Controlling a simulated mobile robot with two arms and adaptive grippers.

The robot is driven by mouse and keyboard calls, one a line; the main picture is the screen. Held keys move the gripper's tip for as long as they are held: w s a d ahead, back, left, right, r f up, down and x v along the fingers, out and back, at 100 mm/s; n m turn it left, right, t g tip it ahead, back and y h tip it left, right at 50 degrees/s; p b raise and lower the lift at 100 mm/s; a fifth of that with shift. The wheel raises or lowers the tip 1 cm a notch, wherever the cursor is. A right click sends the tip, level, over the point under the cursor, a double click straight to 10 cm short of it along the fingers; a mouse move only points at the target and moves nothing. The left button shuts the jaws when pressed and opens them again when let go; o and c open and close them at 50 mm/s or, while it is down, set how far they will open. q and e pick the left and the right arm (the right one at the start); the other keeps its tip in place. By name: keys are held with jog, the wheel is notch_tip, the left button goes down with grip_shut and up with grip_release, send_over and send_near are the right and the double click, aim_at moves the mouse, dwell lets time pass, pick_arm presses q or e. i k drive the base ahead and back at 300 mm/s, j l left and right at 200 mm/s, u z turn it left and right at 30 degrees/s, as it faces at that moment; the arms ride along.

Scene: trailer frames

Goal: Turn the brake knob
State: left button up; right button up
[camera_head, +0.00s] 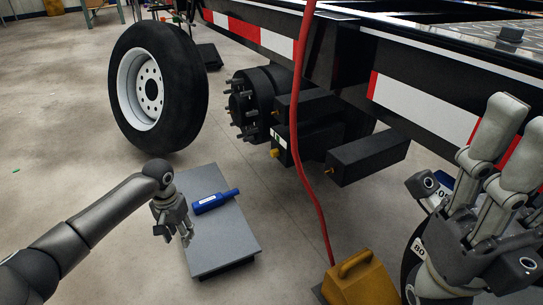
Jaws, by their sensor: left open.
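I cannot tell for certain which is the brake knob. My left gripper (174,226) is open and empty, low and left of the knobs, by the left edge of a grey platform. It is well apart from both knobs. My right gripper (462,165) is large in the right foreground, its fingers spread and pointing up, with nothing visible between them.
A wheel (158,85) stands upright at the left, beside the studded hub (258,100). A blue tool (215,201) lies on the grey platform (222,245). A yellow block with a handle (362,283) stands at the bottom.

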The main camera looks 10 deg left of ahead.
aim_at(275, 153)
jog(key=i+j+z, duration=0.4)
jog(key=j+z, duration=0.15)
jog(key=i+j+z, duration=0.15)
jog(key=j+z, duration=0.15)
jog(key=j, duration=0.2)
jog(key=i+j+z, duration=0.25)
jog(key=j, duration=0.15)
jog(key=k, duration=0.1)
